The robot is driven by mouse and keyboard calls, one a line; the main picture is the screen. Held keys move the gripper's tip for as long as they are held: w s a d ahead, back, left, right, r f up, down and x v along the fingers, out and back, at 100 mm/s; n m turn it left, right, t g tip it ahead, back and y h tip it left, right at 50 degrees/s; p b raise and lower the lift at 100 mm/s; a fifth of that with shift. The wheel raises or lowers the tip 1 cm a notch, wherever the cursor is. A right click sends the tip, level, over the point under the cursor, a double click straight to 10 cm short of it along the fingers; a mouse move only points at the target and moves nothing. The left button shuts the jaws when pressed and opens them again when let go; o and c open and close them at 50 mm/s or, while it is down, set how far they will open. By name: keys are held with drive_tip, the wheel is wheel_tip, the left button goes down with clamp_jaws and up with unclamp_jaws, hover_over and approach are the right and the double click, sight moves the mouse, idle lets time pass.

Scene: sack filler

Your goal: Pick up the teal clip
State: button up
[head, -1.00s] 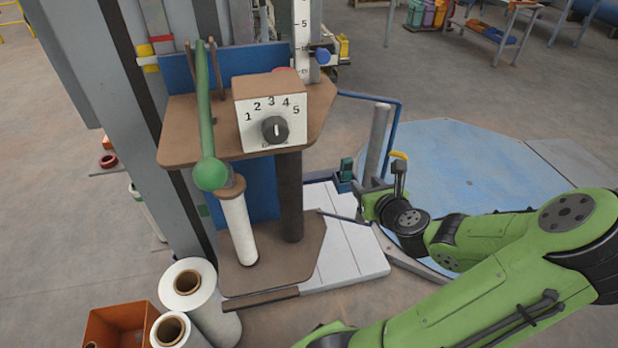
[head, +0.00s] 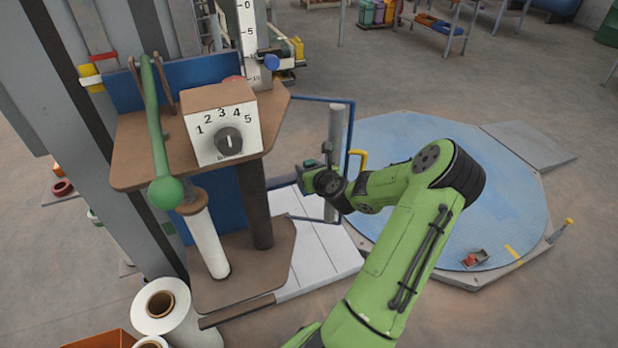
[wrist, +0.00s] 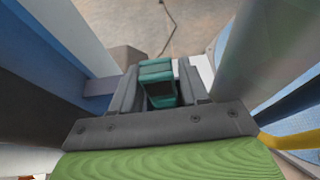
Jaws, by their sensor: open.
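The teal clip (wrist: 158,80) shows in the wrist view between the two grey fingers of my gripper (wrist: 159,88). The fingers are open, one on each side of it. I cannot tell whether either finger touches the clip. In the head view only a small teal bit of the clip (head: 310,164) shows beside my gripper (head: 307,176). My gripper and wrist hide the rest of the clip and what holds it there.
A grey post (head: 334,140) and a blue rail frame (head: 351,112) stand close by my wrist. The brown dial stand (head: 140,150) with a green-knobbed lever (head: 165,190) is to the left. A blue round platform (head: 500,190) lies to the right.

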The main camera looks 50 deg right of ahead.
drive_tip(key=shift+w, duration=0.1)
drive_tip(key=shift+c, duration=0.4)
drive_tip(key=c, duration=0.6)
